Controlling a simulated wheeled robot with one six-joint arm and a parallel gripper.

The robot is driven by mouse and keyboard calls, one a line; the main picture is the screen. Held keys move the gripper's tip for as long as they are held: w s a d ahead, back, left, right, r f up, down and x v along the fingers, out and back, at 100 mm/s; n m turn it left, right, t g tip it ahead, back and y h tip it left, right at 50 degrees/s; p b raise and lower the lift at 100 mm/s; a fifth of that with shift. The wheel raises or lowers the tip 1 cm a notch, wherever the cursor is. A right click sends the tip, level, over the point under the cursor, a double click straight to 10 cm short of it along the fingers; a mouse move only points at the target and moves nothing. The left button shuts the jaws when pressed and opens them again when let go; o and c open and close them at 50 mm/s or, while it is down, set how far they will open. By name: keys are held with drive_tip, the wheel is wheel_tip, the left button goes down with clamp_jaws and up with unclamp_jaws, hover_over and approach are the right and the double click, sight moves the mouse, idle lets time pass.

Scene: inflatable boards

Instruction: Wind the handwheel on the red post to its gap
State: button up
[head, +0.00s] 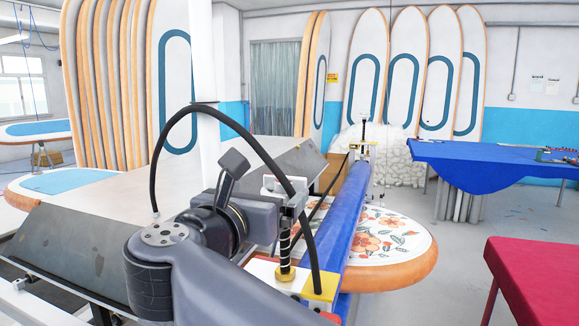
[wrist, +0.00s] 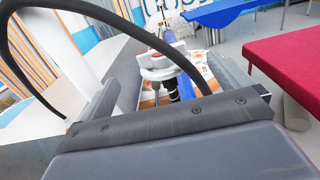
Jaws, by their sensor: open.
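A white handwheel (wrist: 152,72) shows in the wrist view with a small red part at its top. It sits on an upright screw with a dark spring (wrist: 173,88). In the head view the near screw (head: 285,245) stands at the near end of the blue roller (head: 343,215), with a brass-coloured collar at its foot. My gripper (wrist: 165,88) is open; its fingers stand apart on the left and right of the handwheel in the wrist view. I cannot tell whether they touch it. The arm hides much of the post, and the gap cannot be made out.
A second screw post (head: 364,135) stands at the roller's far end. A floral board (head: 385,238) lies under the roller. A black hose (head: 245,140) arches over my arm.

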sight(284, 178)
drive_tip(key=p+x, duration=0.3)
drive_tip(key=x, duration=0.5)
drive_tip(key=shift+w+d, duration=0.1)
drive_tip(key=shift+w, duration=0.05)
drive_tip(key=shift+p+x, duration=0.3)
drive_tip(key=shift+x, duration=0.5)
drive_tip(key=shift+f, duration=0.1)
drive_tip(key=c, duration=1)
drive_tip(key=shift+f+n+y+b, duration=0.15)
drive_tip(key=shift+n+y+b, duration=0.15)
drive_tip(key=shift+y+b, duration=0.25)
